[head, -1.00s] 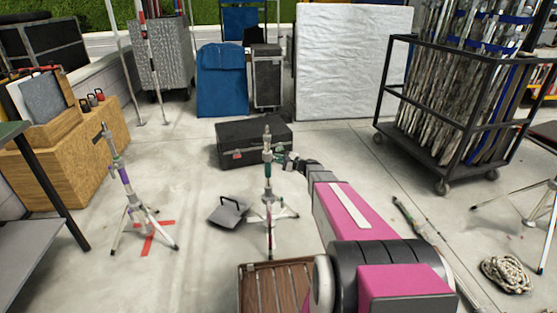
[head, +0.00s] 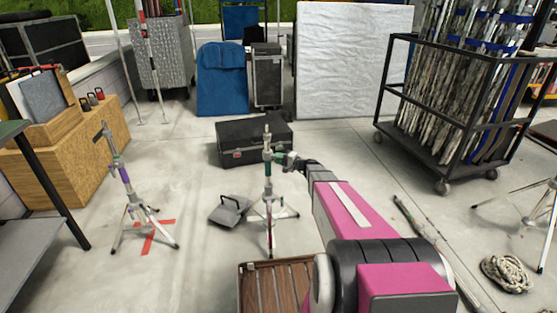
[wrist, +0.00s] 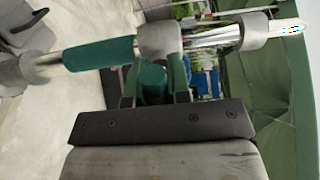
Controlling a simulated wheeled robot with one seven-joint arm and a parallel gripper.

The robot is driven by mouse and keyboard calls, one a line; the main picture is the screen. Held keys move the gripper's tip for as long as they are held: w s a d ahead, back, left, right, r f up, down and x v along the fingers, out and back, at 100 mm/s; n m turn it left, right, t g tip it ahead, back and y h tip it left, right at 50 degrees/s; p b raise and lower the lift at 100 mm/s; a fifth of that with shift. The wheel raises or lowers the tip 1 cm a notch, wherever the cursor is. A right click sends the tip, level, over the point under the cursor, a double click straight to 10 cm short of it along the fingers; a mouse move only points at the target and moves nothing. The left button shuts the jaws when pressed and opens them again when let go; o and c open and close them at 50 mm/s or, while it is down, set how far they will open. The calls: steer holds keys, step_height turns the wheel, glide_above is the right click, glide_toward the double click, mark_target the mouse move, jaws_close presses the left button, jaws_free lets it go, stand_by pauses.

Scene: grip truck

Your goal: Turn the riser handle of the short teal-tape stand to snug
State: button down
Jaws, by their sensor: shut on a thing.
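The short stand with teal tape (head: 267,170) stands upright on its spread legs in the middle of the floor. In the wrist view its teal tape band (wrist: 98,54) wraps the tube beside a grey collar (wrist: 158,42). My gripper (head: 289,160) reaches it from the right at collar height. In the wrist view my gripper (wrist: 153,88) is shut on the green riser handle (wrist: 153,80), which sits between its two fingers just off the collar. The handle's far end is partly hidden by the fingers.
A purple-taped stand (head: 124,178) stands at left over a red floor mark. A dark weight with a handle (head: 230,211) lies by the teal stand's legs. A black case (head: 253,142) is behind, a wooden crate (head: 275,272) in front. A pipe cart (head: 440,130) stands at right.

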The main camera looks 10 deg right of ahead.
stand_by(0.3)
steer(key=c, duration=1.1)
jaws_free()
steer(key=shift+o, duration=0.2)
steer(key=shift+d, duration=0.1)
steer(key=v, duration=1)
steer(key=shift+s+d, duration=0.25)
